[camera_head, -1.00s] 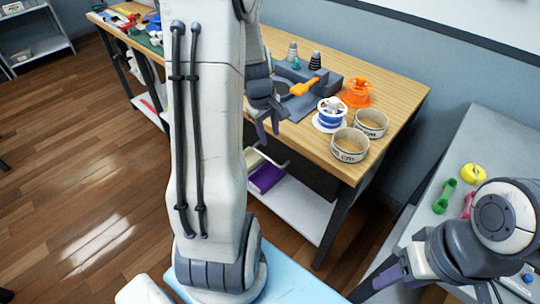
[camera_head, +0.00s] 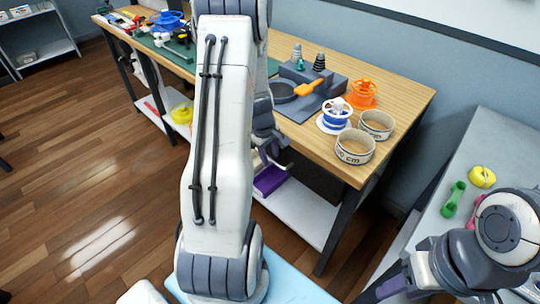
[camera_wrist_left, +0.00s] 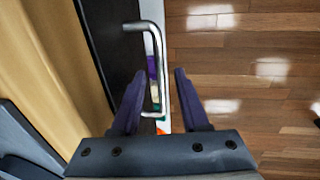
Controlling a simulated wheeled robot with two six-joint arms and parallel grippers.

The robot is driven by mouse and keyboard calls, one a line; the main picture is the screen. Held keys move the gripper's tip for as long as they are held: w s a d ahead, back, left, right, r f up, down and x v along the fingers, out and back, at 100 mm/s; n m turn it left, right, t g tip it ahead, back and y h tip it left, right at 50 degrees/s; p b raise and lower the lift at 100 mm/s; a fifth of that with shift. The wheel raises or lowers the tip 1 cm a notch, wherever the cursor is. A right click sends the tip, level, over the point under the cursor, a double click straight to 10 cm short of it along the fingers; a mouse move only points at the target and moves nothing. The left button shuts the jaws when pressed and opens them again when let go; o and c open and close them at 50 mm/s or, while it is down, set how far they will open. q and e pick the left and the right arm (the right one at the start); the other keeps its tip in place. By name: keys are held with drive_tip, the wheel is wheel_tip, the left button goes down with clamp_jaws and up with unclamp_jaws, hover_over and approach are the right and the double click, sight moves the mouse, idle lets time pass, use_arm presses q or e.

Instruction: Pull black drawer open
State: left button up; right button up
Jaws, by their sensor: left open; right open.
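The black drawer (camera_wrist_left: 100,45) shows in the left wrist view as a dark front beside the wooden table edge. Its silver bar handle (camera_wrist_left: 158,55) stands out from it. My left gripper (camera_wrist_left: 160,72) is open, with its purple fingers on either side of the handle's bar in the picture. I cannot tell whether they touch it. In the head view my left gripper (camera_head: 272,155) is below the table's front edge, partly hidden by my own arm. The drawer is mostly hidden there. My right gripper (camera_head: 388,290) is open and empty at the lower right, partly cut off.
A purple bin (camera_head: 268,180) sits on the white lower shelf (camera_head: 300,216). A grey table (camera_head: 490,150) stands at right. The wooden floor in front is clear.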

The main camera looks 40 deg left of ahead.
use_arm(q)
clamp_jaws()
idle(1.4)
